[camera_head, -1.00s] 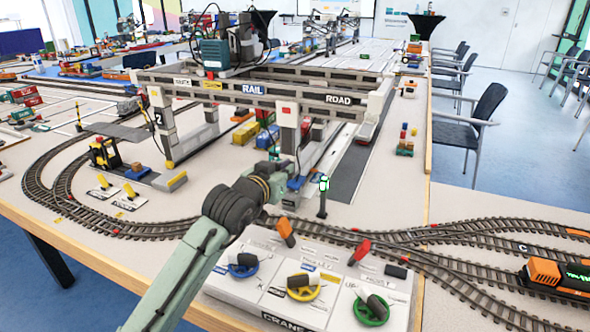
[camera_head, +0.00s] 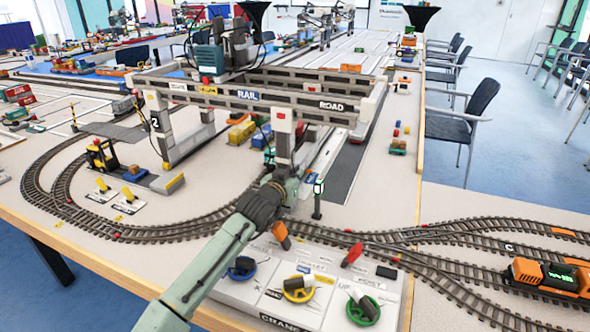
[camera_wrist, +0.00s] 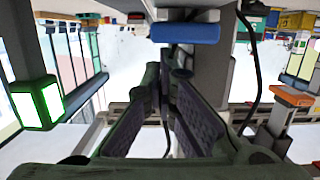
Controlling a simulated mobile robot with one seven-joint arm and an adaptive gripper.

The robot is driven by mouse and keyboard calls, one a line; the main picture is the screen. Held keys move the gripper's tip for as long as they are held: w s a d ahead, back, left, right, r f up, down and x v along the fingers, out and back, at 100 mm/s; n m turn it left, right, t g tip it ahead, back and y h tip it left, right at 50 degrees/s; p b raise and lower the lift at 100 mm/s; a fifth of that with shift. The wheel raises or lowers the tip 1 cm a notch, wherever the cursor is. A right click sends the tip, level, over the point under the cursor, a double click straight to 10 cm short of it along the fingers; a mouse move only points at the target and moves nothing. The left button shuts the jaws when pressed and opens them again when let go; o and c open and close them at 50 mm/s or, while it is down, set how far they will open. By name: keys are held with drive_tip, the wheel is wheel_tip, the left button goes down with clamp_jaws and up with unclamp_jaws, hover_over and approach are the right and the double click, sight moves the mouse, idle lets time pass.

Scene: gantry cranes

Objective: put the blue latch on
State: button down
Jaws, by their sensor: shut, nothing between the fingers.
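The blue latch (camera_wrist: 185,32) shows in the wrist view as a short blue bar at the grey crane leg (camera_wrist: 207,72). It lies just beyond my fingertips; whether they touch it I cannot tell. My gripper (camera_wrist: 168,78) is shut and empty, its dark ribbed fingers close together. In the head view my gripper (camera_head: 284,178) is at the foot of the front crane leg (camera_head: 284,145), under the RAIL ROAD beam (camera_head: 248,96). There my own wrist hides most of the fingers, and I cannot make out the latch clearly.
A signal post (camera_head: 318,200) stands close to the right of my gripper; its lit green lamp (camera_wrist: 38,103) is at left in the wrist view. The control panel (camera_head: 268,300) with blue, yellow and green handwheels is below. Curved track (camera_head: 180,232) runs in front.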

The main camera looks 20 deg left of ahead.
drive_tip(key=shift+w+f+b, duration=0.15)
drive_tip(key=shift+f+b, duration=0.5)
drive_tip(key=shift+b, duration=0.1)
drive_tip(key=shift+r, duration=0.1)
